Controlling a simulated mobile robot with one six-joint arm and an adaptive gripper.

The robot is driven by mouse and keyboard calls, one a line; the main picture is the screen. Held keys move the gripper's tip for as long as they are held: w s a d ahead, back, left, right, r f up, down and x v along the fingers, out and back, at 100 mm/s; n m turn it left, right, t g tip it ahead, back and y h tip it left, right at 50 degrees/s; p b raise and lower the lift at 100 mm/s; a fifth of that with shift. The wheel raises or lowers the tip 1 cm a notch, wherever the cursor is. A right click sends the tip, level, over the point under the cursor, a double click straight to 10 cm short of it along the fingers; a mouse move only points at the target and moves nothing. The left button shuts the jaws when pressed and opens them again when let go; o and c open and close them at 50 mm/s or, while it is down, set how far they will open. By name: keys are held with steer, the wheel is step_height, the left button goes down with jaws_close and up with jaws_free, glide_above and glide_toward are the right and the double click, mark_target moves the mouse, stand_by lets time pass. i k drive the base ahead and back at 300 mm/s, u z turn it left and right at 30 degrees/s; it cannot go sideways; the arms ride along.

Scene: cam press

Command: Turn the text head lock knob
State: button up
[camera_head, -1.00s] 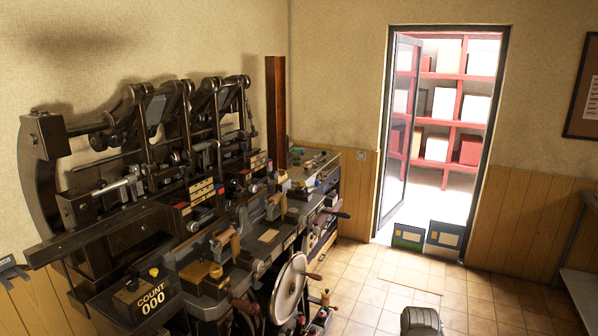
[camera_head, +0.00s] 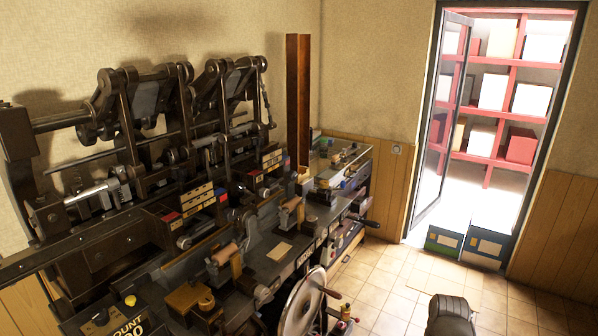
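The press, a large dark machine (camera_head: 110,245), stands against the left wall. Its front carries several knobs and handles: a pinkish-tan grip (camera_head: 225,254), a second tan grip (camera_head: 292,203), a brass-coloured round knob (camera_head: 206,301) and a small yellow knob (camera_head: 130,299). I cannot tell which of these, if any, is the text head lock knob; no readable label marks it.
Blue and green boxes (camera_head: 470,243) stand by the open doorway. The tiled floor (camera_head: 400,285) right of the press is mostly clear.

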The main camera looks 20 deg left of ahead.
mark_target(292, 174)
steer(key=u, duration=0.35)
steer(key=i, duration=0.8)
steer(key=u, duration=0.5)
steer(key=k, duration=0.85)
steer(key=u, duration=0.15)
steer(key=i, duration=0.95)
steer(key=z, duration=0.05)
